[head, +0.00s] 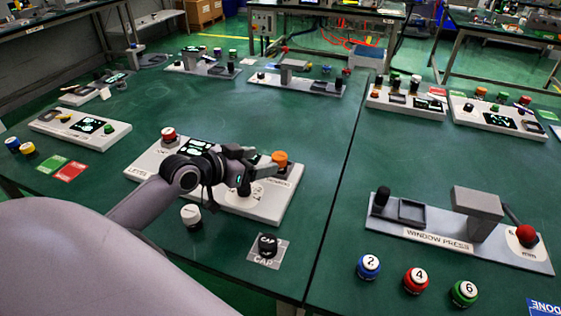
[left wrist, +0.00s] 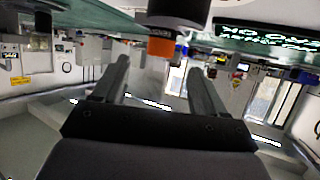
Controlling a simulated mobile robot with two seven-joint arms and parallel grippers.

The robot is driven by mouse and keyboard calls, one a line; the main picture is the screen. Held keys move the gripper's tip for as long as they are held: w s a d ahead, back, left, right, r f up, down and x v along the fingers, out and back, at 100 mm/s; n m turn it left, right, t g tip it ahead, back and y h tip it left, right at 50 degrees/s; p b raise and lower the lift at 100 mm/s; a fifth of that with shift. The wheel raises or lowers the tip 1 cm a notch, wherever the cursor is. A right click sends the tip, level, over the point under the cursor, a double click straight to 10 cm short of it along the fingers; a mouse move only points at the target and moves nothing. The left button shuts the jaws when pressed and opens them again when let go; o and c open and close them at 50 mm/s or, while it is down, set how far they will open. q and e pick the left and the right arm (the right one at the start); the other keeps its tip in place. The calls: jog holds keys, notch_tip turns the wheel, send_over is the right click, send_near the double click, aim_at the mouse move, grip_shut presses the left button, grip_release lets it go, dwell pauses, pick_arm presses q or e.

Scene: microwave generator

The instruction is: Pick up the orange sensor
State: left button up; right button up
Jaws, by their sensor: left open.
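The orange sensor (head: 280,158) stands at the right end of a pale control panel in the head view. In the left wrist view its orange part (left wrist: 161,47) shows at the top, below a dark round part (left wrist: 180,8); that picture seems upside down. My left gripper (head: 262,166) is over the panel, just left of the sensor. The left wrist view shows its two fingers (left wrist: 157,70) apart, with nothing held between them. The sensor lies beyond the fingertips; I cannot tell whether they touch it. My right gripper is not in view.
The panel (head: 142,172) also carries a red button (head: 169,134) and a lit screen. A white-topped cylinder (head: 191,215) and a black cap (head: 267,245) stand in front. A window press (head: 437,239) and numbered buttons are at right. The table's middle is clear.

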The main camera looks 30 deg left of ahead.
aim_at(279, 155)
pick_arm(q)
jog(key=shift+x, duration=2.6)
jog(key=shift+r, duration=0.2)
jog(key=c, duration=1.2)
jog(key=shift+r, duration=0.1)
